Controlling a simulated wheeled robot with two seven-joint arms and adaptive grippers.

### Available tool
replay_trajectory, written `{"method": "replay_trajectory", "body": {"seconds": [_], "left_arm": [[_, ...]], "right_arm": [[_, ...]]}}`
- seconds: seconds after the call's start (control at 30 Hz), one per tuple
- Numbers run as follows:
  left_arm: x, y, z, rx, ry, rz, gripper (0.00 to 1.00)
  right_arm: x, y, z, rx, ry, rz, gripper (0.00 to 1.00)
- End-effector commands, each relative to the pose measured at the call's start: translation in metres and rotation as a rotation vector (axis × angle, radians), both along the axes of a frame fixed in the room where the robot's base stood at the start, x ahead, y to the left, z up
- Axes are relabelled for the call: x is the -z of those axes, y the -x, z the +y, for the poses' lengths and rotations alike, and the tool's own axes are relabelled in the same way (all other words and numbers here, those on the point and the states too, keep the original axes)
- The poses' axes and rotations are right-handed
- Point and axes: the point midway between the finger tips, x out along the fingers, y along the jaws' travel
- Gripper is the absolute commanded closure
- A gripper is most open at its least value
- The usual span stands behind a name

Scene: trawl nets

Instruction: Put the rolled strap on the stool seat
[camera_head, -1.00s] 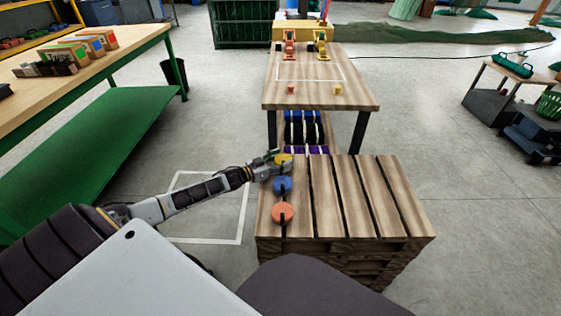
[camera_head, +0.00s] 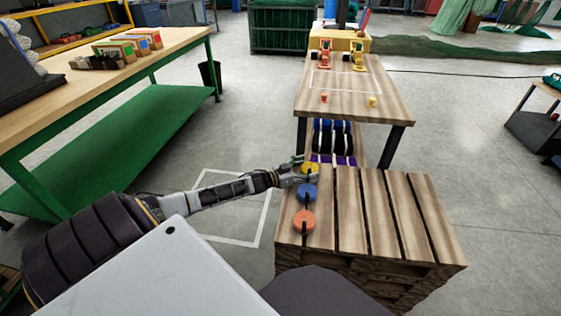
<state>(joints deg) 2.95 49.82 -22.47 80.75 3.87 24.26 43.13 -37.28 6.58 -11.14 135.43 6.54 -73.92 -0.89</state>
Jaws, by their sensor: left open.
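Three rolled straps lie in a row along the left edge of a slatted wooden pallet stack (camera_head: 350,215): a yellow one (camera_head: 311,168) at the far end, a blue one (camera_head: 307,192) in the middle and an orange one (camera_head: 304,220) nearest me. My left gripper (camera_head: 306,171) is open at the yellow strap, its fingers around or beside it; whether they touch it I cannot tell. The gripper partly hides that strap. I cannot make out a stool. My right gripper is out of view.
A wooden table (camera_head: 385,105) with red and yellow items stands behind the pallet, with blue, black and purple rolls below. A workbench (camera_head: 120,65) with a green lower shelf is at left. Grey floor with a white outline lies between.

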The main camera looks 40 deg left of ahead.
Motion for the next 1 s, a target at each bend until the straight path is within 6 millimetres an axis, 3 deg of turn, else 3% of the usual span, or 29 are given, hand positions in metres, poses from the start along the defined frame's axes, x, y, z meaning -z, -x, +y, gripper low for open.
{"method": "replay_trajectory", "body": {"seconds": [0.03,0.13,0.33,0.5,1.0], "left_arm": [[0.002,0.0,0.0,0.0,-0.001,0.0,0.12],[0.0,0.008,0.004,-0.001,-0.001,0.003,0.12],[-0.002,0.022,0.011,-0.001,0.0,0.002,0.12],[-0.005,0.035,0.017,-0.001,-0.001,0.003,0.12],[-0.008,0.071,0.034,-0.001,-0.001,0.002,0.12]], "right_arm": [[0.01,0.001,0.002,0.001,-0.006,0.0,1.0],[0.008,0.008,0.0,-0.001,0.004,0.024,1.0],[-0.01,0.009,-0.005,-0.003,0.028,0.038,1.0],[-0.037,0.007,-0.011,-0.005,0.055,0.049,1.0],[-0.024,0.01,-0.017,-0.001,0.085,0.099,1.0]]}}
